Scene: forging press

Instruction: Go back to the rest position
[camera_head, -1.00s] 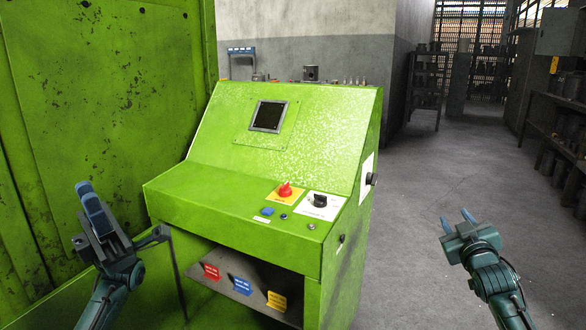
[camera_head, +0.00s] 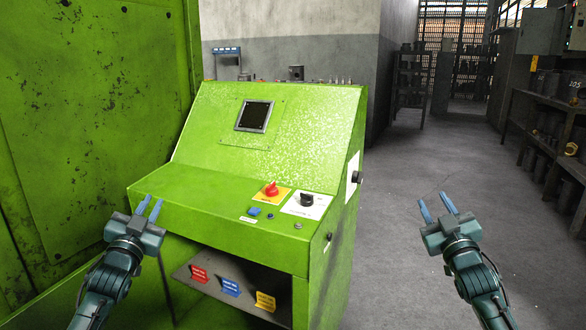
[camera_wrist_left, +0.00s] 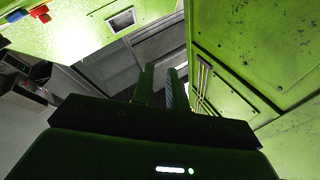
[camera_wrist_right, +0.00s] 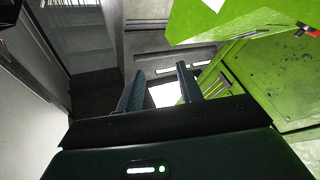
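My left gripper (camera_head: 149,208) is in front of the left side of the green console, its two blue-tipped fingers pointing up and slightly apart. In the left wrist view its fingers (camera_wrist_left: 160,88) stand apart with nothing between them. My right gripper (camera_head: 438,208) is over the grey floor to the right of the console. In the right wrist view its fingers (camera_wrist_right: 160,90) stand apart and empty. The green console (camera_head: 220,218) has a dark screen (camera_head: 254,116), a red knob on a yellow plate (camera_head: 271,188) and a black knob on a white plate (camera_head: 307,199).
A green machine wall (camera_head: 90,120) stands at the left. Workbenches (camera_head: 550,110) line the right side. The floor (camera_head: 400,170) between is clear.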

